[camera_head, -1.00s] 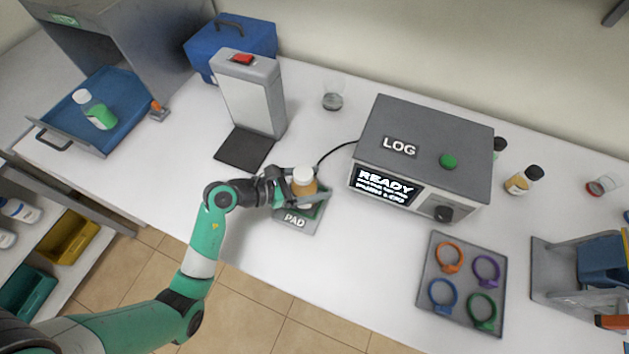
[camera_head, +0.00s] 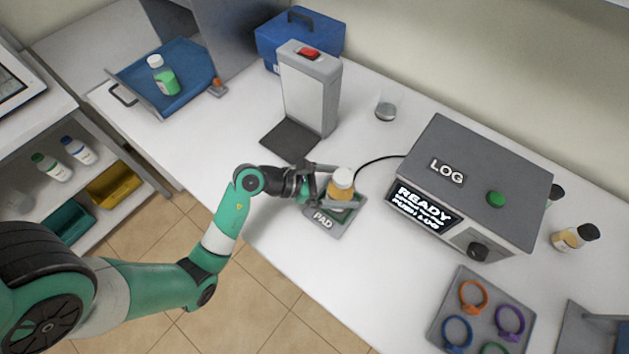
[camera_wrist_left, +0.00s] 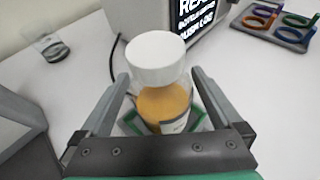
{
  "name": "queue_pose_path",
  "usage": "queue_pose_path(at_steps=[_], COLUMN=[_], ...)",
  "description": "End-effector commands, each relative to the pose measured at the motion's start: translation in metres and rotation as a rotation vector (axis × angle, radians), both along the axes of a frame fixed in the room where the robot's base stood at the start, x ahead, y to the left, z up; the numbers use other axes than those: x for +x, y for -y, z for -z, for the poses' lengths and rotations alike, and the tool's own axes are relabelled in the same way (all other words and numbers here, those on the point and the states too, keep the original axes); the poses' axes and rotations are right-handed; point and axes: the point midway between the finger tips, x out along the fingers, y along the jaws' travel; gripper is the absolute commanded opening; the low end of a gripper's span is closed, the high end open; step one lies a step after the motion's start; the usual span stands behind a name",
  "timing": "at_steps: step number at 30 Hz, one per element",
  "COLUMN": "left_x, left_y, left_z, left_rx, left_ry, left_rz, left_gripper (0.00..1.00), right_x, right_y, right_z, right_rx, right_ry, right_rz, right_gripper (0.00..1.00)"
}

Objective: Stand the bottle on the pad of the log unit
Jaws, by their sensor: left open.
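The bottle (camera_head: 341,186) has a white cap and amber contents. It stands upright on the pad (camera_head: 323,221), a grey plate with a green area, in front of the log unit (camera_head: 470,190). The log unit's screen reads READY and it has a green button (camera_head: 495,199). My left gripper (camera_head: 335,184) is open with its fingers on either side of the bottle. In the left wrist view the bottle (camera_wrist_left: 160,85) sits between the spread fingers, with gaps visible beside it. The green of the pad (camera_wrist_left: 130,124) shows around its base. My right gripper is not in view.
A grey stand with a red button (camera_head: 308,85) is behind the pad, and a glass beaker (camera_head: 387,106) is to its right. A tray of coloured rings (camera_head: 452,300) lies front right. A blue tray (camera_head: 185,88) holds a green bottle (camera_head: 165,79) at the back left.

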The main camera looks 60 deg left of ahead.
Motion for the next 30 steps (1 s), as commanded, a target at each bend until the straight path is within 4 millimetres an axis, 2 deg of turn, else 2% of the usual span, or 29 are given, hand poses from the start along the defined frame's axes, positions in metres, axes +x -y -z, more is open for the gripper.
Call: queue_pose_path(at_steps=[6, 9, 13, 26, 28, 30], left_x=[-0.047, -0.065, -0.079, -0.083, -0.079, -0.069], left_y=[-0.021, -0.028, -0.033, -0.033, -0.032, -0.029], left_z=[-0.021, -0.029, -0.035, -0.037, -0.043, -0.064], left_rx=[0.001, 0.001, 0.001, 0.000, -0.005, -0.027], left_ry=[0.002, 0.001, 0.001, 0.000, 0.021, 0.091], left_rz=[-0.007, -0.006, -0.003, 0.001, 0.002, 0.007], left_gripper=[1.00, 1.00, 1.00, 1.00, 1.00, 1.00], right_x=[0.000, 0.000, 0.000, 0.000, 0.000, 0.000], right_y=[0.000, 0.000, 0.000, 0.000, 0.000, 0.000], right_z=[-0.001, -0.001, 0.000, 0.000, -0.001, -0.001], right_rx=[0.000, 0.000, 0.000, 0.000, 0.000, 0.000], right_ry=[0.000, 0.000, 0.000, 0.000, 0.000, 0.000], right_rz=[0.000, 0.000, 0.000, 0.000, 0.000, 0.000], right_gripper=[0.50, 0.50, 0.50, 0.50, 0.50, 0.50])
